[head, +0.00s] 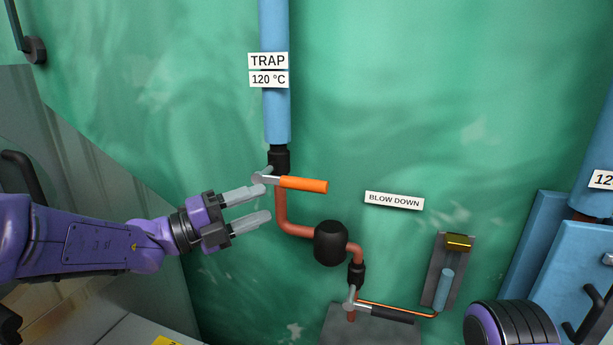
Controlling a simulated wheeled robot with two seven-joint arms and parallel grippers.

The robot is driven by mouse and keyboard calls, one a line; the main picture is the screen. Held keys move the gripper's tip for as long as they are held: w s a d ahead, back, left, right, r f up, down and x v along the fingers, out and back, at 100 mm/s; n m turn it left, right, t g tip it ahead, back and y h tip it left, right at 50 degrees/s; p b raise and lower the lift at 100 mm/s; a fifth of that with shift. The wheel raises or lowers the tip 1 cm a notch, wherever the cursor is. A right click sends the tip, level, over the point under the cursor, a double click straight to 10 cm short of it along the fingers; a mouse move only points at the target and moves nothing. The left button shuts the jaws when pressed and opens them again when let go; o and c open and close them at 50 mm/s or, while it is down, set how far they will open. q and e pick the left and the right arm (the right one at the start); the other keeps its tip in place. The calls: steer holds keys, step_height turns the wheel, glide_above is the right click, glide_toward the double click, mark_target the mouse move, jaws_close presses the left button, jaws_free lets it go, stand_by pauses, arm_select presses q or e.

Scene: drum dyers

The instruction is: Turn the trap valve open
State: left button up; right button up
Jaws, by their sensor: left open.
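The trap valve's orange lever (304,185) points right, roughly level and across the upright pipe. It sits just below the blue pipe (275,100) that carries the TRAP label (268,61) and a 120 °C label. My left gripper (268,204) is open and empty, with its fingers pointing right. Its upper fingertip is close to the valve's grey hub, left of the orange grip; I cannot tell whether they touch. The lower fingertip is beside the copper pipe (281,212). My right gripper is not in view.
A black bulb-shaped trap (331,243) sits on the pipe below. A second valve with a black lever (392,315) is lower down, near the BLOW DOWN label (394,200). A grey bracket (436,285) stands right of it.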

mark_target(297, 188)
arm_select(q)
steer(key=shift+m+g, duration=0.3)
steer(key=shift+m, duration=0.2)
steer(key=d+r, duration=0.1)
steer(key=d+p, duration=0.1)
steer(key=d, duration=0.1)
steer(key=w+d+r+p, duration=0.1)
steer(key=shift+d+r, duration=0.25)
steer(key=shift+r, duration=0.05)
steer(key=x, duration=0.1)
steer(key=p+x, duration=0.1)
steer(key=x, duration=0.1)
steer(key=p+x, duration=0.1)
steer(key=x, duration=0.1)
steer(key=shift+w+f, duration=0.3)
steer(key=shift+w, duration=0.05)
steer(key=shift+d, duration=0.35)
steer(key=shift+w, duration=0.1)
jaws_close()
